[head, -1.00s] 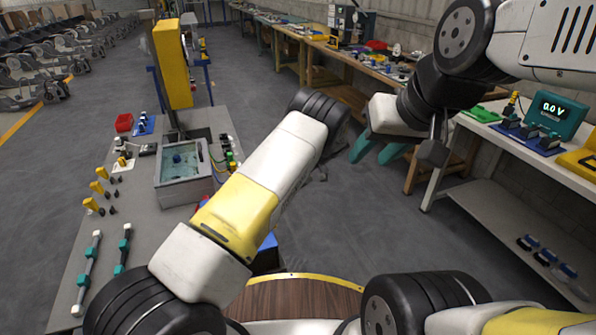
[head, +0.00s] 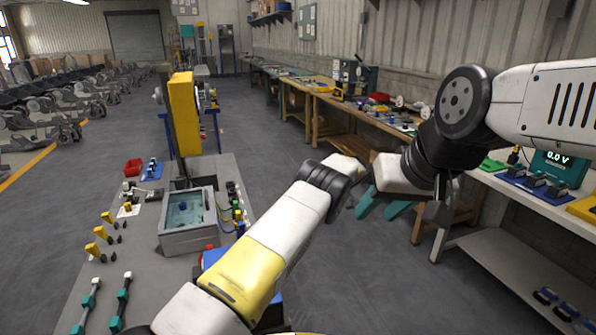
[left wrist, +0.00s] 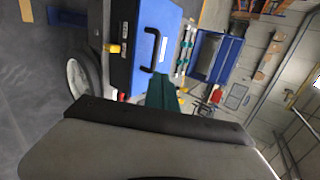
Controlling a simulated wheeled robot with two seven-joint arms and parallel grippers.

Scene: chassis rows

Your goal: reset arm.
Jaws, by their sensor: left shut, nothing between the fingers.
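My right gripper (head: 375,210) hangs below its white wrist over the floor left of the white bench. Its two teal fingers stand apart with nothing between them. My left arm (head: 265,255) reaches up from the bottom of the head view; its hand is hidden behind its own links there. In the left wrist view, my left gripper (left wrist: 165,92) shows as teal fingers close together and empty, past the grey palm. The fingers overlap a blue case (left wrist: 150,40) with a black handle in the picture; I cannot tell how far apart they are.
A white bench (head: 520,255) stands right, with a meter reading 0.0 V (head: 558,160). Wooden benches line the wall. The middle floor is clear.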

